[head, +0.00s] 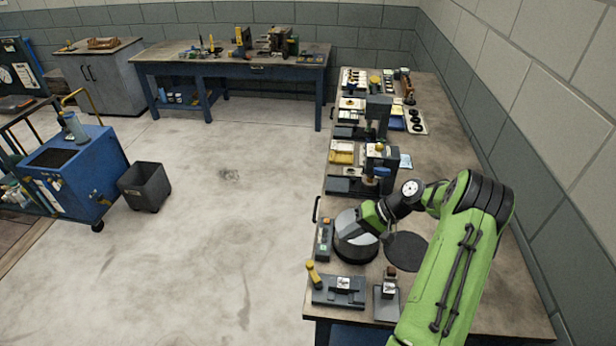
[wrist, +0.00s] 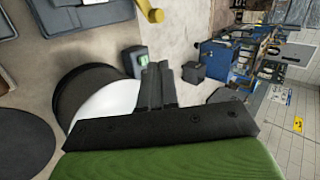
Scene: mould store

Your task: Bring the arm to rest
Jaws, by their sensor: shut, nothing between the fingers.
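My arm reaches in from the lower right over the right-hand workbench (head: 440,125), bent at a high elbow, with the wrist folded down to the left. My gripper (wrist: 157,68) shows in the wrist view with its two dark fingers side by side, shut and empty. In the head view it is at the near part of the bench by a round grey pot with a dark base (head: 352,248); the fingers are hard to make out there. The pot also shows left of the fingers in the wrist view (wrist: 80,92). I cannot tell whether they touch.
A black round mat (head: 406,251) lies right of the pot. A small control box (head: 324,240) stands left of it. A yellow-handled fixture (head: 338,290) is in front. Bench machines (head: 377,168) stand farther back. A block wall bounds the right.

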